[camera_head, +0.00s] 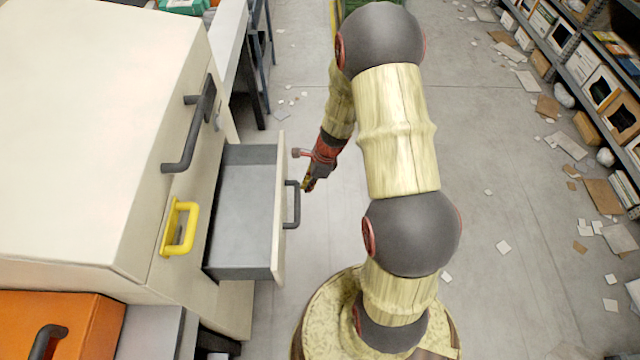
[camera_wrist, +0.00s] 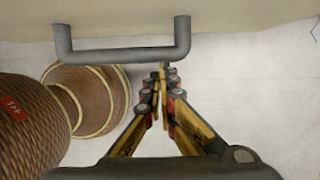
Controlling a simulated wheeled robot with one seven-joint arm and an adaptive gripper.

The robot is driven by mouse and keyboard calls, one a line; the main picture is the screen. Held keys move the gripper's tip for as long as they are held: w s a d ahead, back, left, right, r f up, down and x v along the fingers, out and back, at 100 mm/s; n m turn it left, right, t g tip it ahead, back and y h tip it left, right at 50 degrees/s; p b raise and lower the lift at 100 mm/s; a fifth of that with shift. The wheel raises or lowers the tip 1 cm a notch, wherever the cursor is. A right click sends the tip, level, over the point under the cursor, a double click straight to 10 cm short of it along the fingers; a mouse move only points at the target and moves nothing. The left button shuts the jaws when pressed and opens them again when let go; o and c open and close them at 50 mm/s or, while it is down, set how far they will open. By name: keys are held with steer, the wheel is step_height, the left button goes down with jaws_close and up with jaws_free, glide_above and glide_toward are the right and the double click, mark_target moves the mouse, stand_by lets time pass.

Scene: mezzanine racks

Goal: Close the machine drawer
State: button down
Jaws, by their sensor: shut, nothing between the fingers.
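The machine (camera_head: 90,120) is a large cream cabinet at the left of the head view. Its grey drawer (camera_head: 242,215) stands pulled out to the right and looks empty inside. A dark bar handle (camera_head: 292,205) is on the drawer's cream front. My gripper (camera_head: 308,187) is just right of that handle, pointing down and shut with nothing in it. In the wrist view, the handle (camera_wrist: 122,54) spans the top, and my gripper's fingertips (camera_wrist: 163,72) are close below it. I cannot tell whether they touch it.
A yellow handle (camera_head: 180,228) and a dark handle (camera_head: 190,125) are on the machine beside the drawer. An orange box (camera_head: 60,318) is at the lower left. Shelves (camera_head: 590,70) line the right. Scattered papers lie on the otherwise clear floor.

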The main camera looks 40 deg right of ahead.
steer(key=w+a+p, duration=0.7)
steer(key=w+a, duration=0.4)
steer(key=a, duration=0.5)
steer(key=shift+w+a, duration=0.15)
steer(key=shift+a, duration=0.15)
steer(key=shift+r, duration=0.1)
